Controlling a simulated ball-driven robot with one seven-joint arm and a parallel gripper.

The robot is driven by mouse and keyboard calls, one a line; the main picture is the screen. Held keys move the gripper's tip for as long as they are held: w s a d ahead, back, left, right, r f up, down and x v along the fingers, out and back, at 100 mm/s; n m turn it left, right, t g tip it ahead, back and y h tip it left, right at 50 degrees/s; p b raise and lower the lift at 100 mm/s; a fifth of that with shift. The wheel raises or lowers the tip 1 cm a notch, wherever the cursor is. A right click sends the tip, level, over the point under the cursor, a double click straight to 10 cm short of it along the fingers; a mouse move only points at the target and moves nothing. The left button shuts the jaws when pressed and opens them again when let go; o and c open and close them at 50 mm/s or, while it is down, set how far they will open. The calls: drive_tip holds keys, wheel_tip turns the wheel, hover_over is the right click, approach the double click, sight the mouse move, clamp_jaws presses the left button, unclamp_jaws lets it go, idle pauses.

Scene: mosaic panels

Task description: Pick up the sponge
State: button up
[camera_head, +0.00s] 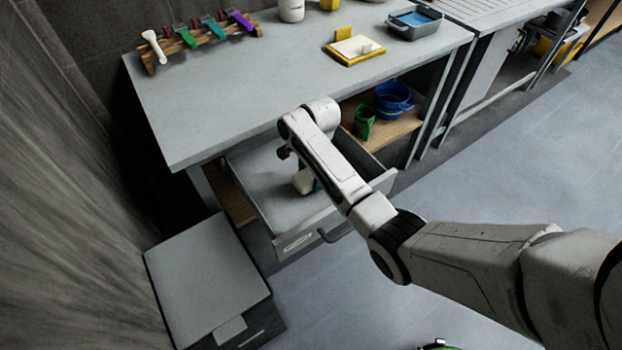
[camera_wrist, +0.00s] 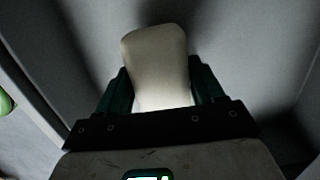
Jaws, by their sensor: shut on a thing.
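A pale cream block (camera_wrist: 155,60) with a rounded far end stands out between the dark green fingers of my gripper (camera_wrist: 162,85) in the wrist view. I take it for the sponge. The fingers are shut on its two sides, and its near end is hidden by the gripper. In the head view my gripper is inside the open drawer (camera_head: 270,190), largely behind my arm. A pale piece (camera_head: 303,181) shows there low in the drawer, beside a bit of teal finger. I cannot tell if the block touches the drawer floor.
The drawer walls surround my gripper. The grey worktop (camera_head: 230,110) above it carries a wooden rack (camera_head: 200,40) of coloured tools, a yellow-edged tray (camera_head: 354,50) and a grey basin (camera_head: 413,22). A green cup (camera_head: 364,121) and a blue bucket (camera_head: 393,98) sit on the shelf below.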

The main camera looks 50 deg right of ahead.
drive_tip(key=s+r+p, duration=0.1)
drive_tip(key=s+r, duration=0.2)
drive_tip(key=s, duration=0.1)
drive_tip(key=s+r+p, duration=0.2)
drive_tip(key=s+r, duration=0.1)
drive_tip(key=s, duration=0.1)
drive_tip(key=s+r+p, duration=0.2)
drive_tip(key=s+r, duration=0.2)
drive_tip(key=s, duration=0.1)
drive_tip(key=shift+a+r, duration=0.1)
drive_tip(key=shift+a, duration=0.3)
drive_tip(key=shift+s+r, duration=0.1)
drive_tip(key=shift+s, duration=0.4)
